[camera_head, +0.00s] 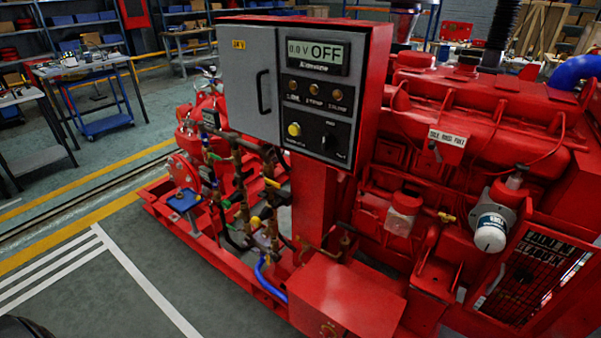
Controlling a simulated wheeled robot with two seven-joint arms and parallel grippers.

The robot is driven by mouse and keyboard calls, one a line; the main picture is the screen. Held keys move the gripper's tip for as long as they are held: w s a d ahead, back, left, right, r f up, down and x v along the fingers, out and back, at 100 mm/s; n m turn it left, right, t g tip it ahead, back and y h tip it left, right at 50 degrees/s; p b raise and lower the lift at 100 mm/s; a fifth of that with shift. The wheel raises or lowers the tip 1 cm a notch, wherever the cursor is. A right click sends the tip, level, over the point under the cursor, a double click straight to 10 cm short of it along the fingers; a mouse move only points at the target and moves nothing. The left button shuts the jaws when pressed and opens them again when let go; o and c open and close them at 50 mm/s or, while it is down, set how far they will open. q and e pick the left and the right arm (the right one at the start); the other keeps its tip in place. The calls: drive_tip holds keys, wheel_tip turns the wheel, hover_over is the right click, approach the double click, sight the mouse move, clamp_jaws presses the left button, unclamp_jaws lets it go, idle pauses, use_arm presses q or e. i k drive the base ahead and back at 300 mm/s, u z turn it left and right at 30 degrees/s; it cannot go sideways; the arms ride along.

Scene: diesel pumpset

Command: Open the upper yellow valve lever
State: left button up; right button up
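Yellow valve levers show on the brass and copper pipework (240,185) left of the red post under the control box. The upper yellow lever (272,183) is small and slants down to the right. A lower yellow lever (255,221) sits below it and a little to the left. Both are too small to tell whether their valves are open or closed. Neither of my grippers is in view, and nothing touches the levers.
The control box (305,90), its display reading OFF, overhangs the pipework. The red engine (450,130) fills the right side. A red box (345,295) stands in front at the bottom. The floor (110,275) at left is free. Workbenches (80,68) stand further back.

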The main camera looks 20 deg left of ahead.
sight(269, 182)
drive_tip(key=u, duration=0.4)
drive_tip(key=i, duration=0.9)
drive_tip(key=u, duration=0.65)
